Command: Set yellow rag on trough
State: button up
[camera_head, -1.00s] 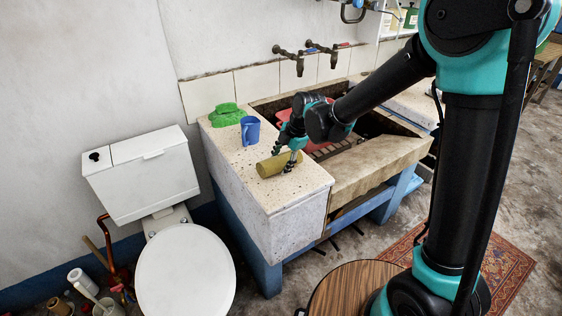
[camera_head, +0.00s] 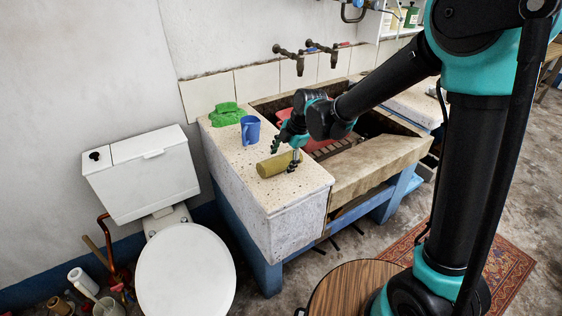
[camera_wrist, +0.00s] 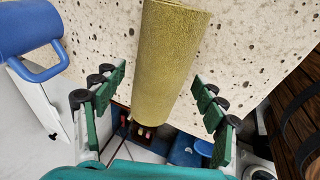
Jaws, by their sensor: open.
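The yellow rag (camera_head: 274,165) is rolled into a cylinder and lies on the speckled stone ledge at the left side of the trough (camera_head: 375,165). My gripper (camera_head: 284,157) is just above the roll at its right end, with the fingers spread. In the wrist view, the yellow rag (camera_wrist: 168,65) runs between the two green-and-black fingers of my open gripper (camera_wrist: 160,76), with a visible gap on each side. Part of the trough basin is hidden behind my arm.
A blue mug (camera_head: 250,130) and a green cloth-like item (camera_head: 227,114) stand on the same ledge behind the rag. A red basin (camera_head: 318,143) sits in the trough. Taps (camera_head: 300,62) project above it. A toilet (camera_head: 185,265) stands to the left.

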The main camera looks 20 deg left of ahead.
jog(key=v, duration=1.1)
jog(key=d+f+m+t, duration=0.25)
jog(key=d+m, duration=0.45)
jog(key=d, duration=0.5)
jog(key=s+d+f+m+h, duration=0.1)
jog(key=s+d+f+m, duration=0.2)
jog(key=d+m, duration=0.4)
jog(key=s+d+f+m+h, duration=0.1)
jog(key=s+d+f+m, duration=0.2)
jog(key=d+m, duration=0.4)
jog(key=s+d+f+m+t+h, duration=0.1)
jog(key=s+d+f+m+h, duration=0.1)
jog(key=s+d+f+m, duration=0.2)
jog(key=s+d+m, duration=0.1)
jog(key=d+m, duration=0.2)
jog(key=d, duration=0.4)
